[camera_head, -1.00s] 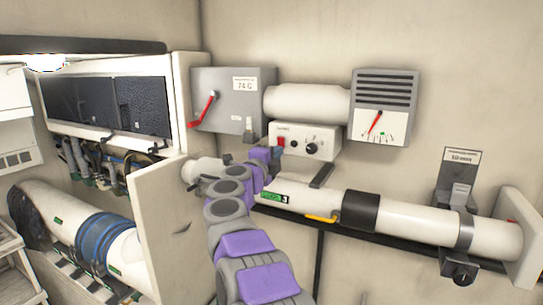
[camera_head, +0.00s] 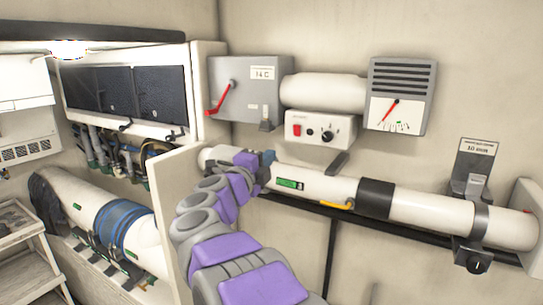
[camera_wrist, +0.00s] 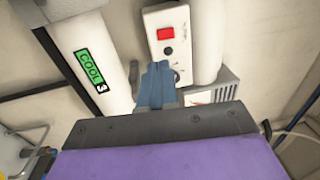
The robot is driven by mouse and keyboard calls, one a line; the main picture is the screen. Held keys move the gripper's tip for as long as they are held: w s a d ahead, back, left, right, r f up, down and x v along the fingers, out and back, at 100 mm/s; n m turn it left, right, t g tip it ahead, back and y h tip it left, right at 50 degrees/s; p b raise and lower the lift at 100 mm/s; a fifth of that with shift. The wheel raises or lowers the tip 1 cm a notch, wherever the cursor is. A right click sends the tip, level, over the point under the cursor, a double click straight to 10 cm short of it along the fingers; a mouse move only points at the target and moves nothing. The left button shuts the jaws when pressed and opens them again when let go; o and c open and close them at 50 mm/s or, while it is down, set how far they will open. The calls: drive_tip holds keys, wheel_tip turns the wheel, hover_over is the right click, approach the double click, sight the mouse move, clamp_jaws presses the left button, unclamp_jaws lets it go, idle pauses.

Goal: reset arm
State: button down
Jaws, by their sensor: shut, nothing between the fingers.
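My arm reaches up from the bottom of the head view, and my gripper (camera_head: 268,157) is at its far end, in front of the long white pipe (camera_head: 325,186). In the wrist view my gripper's blue fingers (camera_wrist: 157,85) are together and hold nothing. They point toward the white control box (camera_wrist: 167,40) with a red button and a dark knob. Whether the fingers touch anything is hard to tell.
A grey box with a red lever (camera_head: 250,90), a white cylinder (camera_head: 323,93) and a gauge (camera_head: 397,96) are on the wall. A bracket with a black knob (camera_head: 472,256) holds the pipe at right. A pale panel (camera_head: 180,185) stands close left of my arm. Shelves (camera_head: 22,235) are far left.

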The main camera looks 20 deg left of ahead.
drive_tip(key=shift+d, duration=0.15)
idle(0.3)
drive_tip(key=w+d+n+g+y, duration=0.1)
drive_tip(key=d+n+g+y, duration=0.1)
drive_tip(key=d+n+y, duration=0.5)
drive_tip(key=s+d+f+n+g+b, duration=0.2)
drive_tip(key=s+d+f+n+g, duration=0.85)
drive_tip(key=s+d+f, duration=0.6)
drive_tip(key=s+d+f+g+h, duration=0.1)
drive_tip(key=s+d+f+g, duration=0.2)
drive_tip(key=s, duration=0.6)
drive_tip(key=s+d+f+n+g+h, duration=0.1)
drive_tip(key=s+d+f+g+h, duration=0.1)
drive_tip(key=s+d+f, duration=0.5)
drive_tip(key=s+d+f+g+h+b, duration=0.1)
drive_tip(key=s+d+f, duration=0.4)
drive_tip(key=s+d, duration=0.5)
drive_tip(key=s+g+h, duration=0.1)
drive_tip(key=s+g, duration=0.1)
drive_tip(key=shift+f+g, duration=0.15)
drive_tip(key=shift+g, duration=0.2)
